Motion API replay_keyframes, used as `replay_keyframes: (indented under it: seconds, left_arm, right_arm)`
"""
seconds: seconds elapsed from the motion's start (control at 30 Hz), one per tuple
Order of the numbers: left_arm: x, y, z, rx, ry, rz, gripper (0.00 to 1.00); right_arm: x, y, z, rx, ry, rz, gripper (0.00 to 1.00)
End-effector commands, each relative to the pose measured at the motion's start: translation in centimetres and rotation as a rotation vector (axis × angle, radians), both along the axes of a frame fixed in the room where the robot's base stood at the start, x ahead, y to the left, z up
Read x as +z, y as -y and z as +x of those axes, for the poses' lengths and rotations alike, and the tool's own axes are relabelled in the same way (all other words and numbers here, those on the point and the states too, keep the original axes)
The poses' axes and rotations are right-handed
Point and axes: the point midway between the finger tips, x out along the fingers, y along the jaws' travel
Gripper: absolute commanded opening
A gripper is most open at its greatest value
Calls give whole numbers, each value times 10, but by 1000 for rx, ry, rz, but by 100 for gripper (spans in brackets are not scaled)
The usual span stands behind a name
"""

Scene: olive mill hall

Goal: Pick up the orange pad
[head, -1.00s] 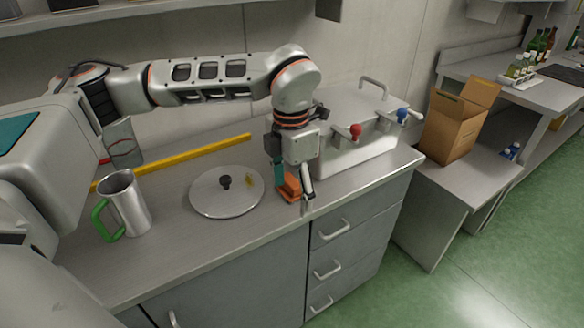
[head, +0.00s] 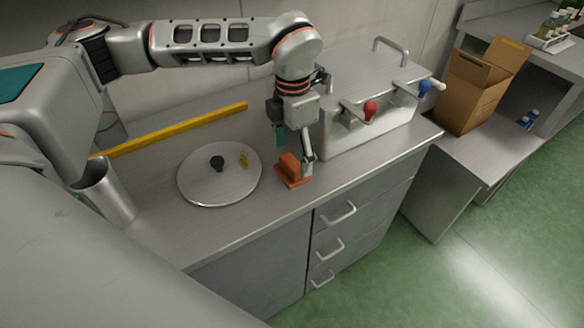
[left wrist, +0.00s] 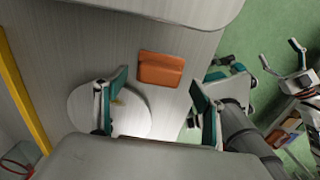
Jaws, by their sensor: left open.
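The orange pad (head: 293,172) lies on the grey worktop near its front edge, right of the round metal lid. It has a raised block on a flatter base. My left gripper (head: 293,142) is open and points down just above and behind the pad; one finger shows close to the pad's right side. In the left wrist view the pad (left wrist: 161,69) lies in front of the gap between the two open teal-padded fingers (left wrist: 158,92), with nothing held. Pale jointed parts at the right of that view seem to be mine; I cannot make out the right gripper's state.
The metal lid (head: 219,177) with a black knob lies left of the pad. A metal box with red and blue knobs (head: 372,125) stands right of the gripper. A cardboard box (head: 478,88) stands beyond.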

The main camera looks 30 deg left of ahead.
Motion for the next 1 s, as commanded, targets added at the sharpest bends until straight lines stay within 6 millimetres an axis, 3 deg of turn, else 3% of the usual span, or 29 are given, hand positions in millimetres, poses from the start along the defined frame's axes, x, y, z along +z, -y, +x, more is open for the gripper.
replay_keyframes:
  seconds: [0.2,0.5,0.67,0.7,1.0]
  left_arm:
    - [-28,0,-3,1,-2,0,69]
    - [-32,0,-2,1,-1,1,69]
    - [-32,0,-2,1,-1,1,30]
    - [-32,0,-2,1,-1,1,28]
    - [-32,0,-2,1,0,0,28]
  right_arm:
    - [3,0,2,0,6,1,71]
    - [8,-1,6,-1,17,2,71]
    - [8,0,6,-1,17,2,71]
    - [8,0,6,-1,17,2,71]
    - [5,0,5,-1,12,1,71]
